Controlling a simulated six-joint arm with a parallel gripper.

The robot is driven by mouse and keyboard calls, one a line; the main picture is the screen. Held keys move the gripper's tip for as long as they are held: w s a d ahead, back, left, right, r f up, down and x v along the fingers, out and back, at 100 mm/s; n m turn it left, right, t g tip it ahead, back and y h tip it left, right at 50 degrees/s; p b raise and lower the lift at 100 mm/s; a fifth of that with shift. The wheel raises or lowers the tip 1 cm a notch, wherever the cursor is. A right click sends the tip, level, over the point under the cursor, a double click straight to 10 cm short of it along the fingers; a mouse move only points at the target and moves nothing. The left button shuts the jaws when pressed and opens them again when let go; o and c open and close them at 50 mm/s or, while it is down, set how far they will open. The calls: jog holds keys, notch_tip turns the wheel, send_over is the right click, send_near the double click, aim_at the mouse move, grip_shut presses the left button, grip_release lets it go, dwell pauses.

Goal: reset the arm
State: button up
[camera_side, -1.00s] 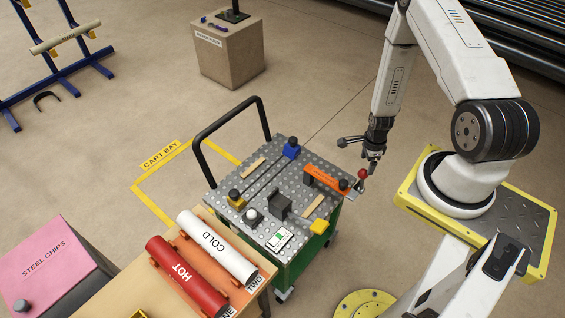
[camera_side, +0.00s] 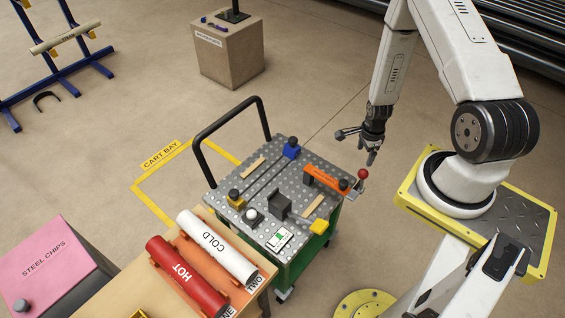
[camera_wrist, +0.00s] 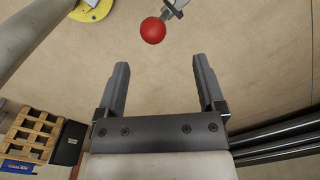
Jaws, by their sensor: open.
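My gripper (camera_side: 371,158) hangs in the air just right of the cart's far right corner, above the red ball knob (camera_side: 362,173). In the wrist view my gripper (camera_wrist: 160,80) has its two dark fingers wide apart with nothing between them. The red ball knob (camera_wrist: 153,30) shows there beyond the fingertips, on a short metal lever (camera_wrist: 174,8). The fingers do not touch it.
The green cart (camera_side: 296,262) has a perforated top with clamps, blocks and an orange bar (camera_side: 326,179). A table holds a red HOT pipe (camera_side: 186,277) and a white COLD pipe (camera_side: 217,247). A cardboard-coloured pedestal (camera_side: 230,58) stands behind. Floor around my gripper is clear.

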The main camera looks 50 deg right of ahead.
jog(key=w+a+r+n, duration=0.4)
jog(key=w+r+n, duration=0.25)
jog(key=r, duration=0.25)
jog(key=s+a+r+n+t, duration=0.2)
jog(key=a+r+n, duration=1.6)
jog(key=r+n, duration=0.1)
jog(key=shift+s+r, duration=0.2)
jog(key=shift+r, duration=0.15)
jog(key=shift+w+d+f, duration=0.1)
jog(key=w+d+f+m+g, duration=0.1)
jog(key=w+d+f+m, duration=0.1)
jog(key=d+f+m, duration=1)
jog(key=shift+s+d+f+m+g, duration=0.2)
jog(key=shift+s+d+f+m, duration=1.3)
jog(key=shift+f, duration=1.05)
jog(key=shift+s+d+f+m+g, duration=0.2)
jog(key=shift+s+d+f+m, duration=0.85)
jog(key=shift+d+f+m, duration=1.15)
jog(key=shift+s+d+f+m+g, duration=0.2)
jog(key=shift+s+d+f+m, duration=1.15)
jog(key=shift+f, duration=1.55)
